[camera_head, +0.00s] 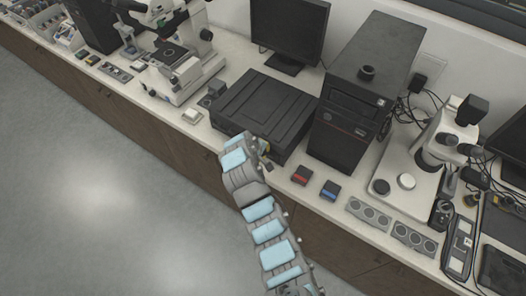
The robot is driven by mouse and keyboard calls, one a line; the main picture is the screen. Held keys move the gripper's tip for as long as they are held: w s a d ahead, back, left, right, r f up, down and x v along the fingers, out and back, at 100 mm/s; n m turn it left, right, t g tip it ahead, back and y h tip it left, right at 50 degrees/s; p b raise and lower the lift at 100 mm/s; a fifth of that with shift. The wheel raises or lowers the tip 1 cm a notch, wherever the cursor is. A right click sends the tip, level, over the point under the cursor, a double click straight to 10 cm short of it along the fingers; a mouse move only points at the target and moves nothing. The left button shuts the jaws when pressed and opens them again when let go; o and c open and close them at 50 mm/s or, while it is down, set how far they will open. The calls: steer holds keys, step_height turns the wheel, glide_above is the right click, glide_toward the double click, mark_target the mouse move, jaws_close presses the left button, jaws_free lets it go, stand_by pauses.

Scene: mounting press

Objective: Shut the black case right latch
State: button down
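The black case (262,103) lies flat on the bench with its ribbed lid down, between a microscope and a black computer tower. My arm reaches up from the bottom of the picture to the case's front side. My gripper (264,151) is at the front right part of the case, mostly hidden behind my own wrist. Its fingers are too small and covered to tell whether they are open or shut. The right latch is not visible; my arm covers that part of the case front. I cannot tell whether the gripper touches the case.
The computer tower (358,95) stands close at the case's right. A monitor (289,28) is behind it. A microscope (185,55) is to the left, another (432,150) to the right. A red block (302,174) and a blue block (330,190) lie near the front edge.

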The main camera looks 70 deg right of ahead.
steer(key=c, duration=1.4)
jaws_free()
steer(key=shift+c, duration=0.2)
steer(key=shift+r, duration=0.1)
steer(key=v, duration=0.7)
steer(key=shift+a+r, duration=0.1)
